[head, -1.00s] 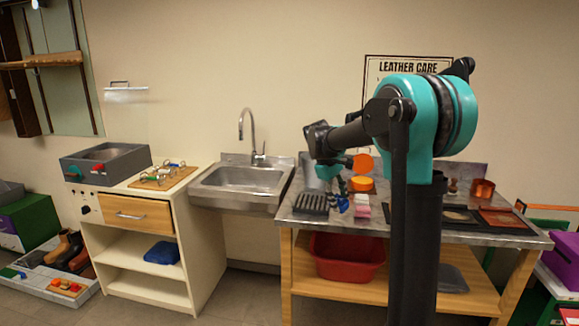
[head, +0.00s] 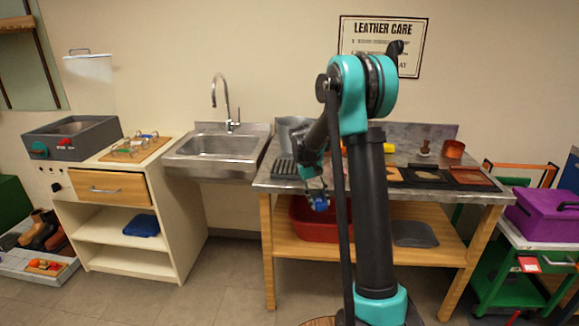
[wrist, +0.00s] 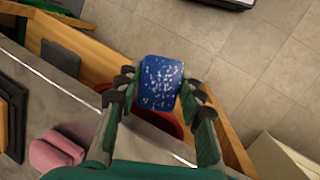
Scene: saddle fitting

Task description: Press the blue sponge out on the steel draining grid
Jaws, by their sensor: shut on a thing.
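My gripper (head: 318,196) is shut on the blue sponge (head: 320,204), out in front of the workbench's front edge and lower than its top. In the wrist view the speckled blue sponge (wrist: 161,82) sits between the fingertips of my gripper (wrist: 160,90), with floor beyond it. A dark ribbed grid (head: 284,168), which looks like the draining grid, lies on the left end of the bench top, behind and left of the gripper. The sponge is apart from it.
The metal-topped workbench (head: 262,183) has a red tub (head: 300,222) on its lower shelf. Pink blocks (wrist: 52,152) lie on the bench top in the wrist view. A steel sink (head: 215,145) stands left of the bench. The floor in front is clear.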

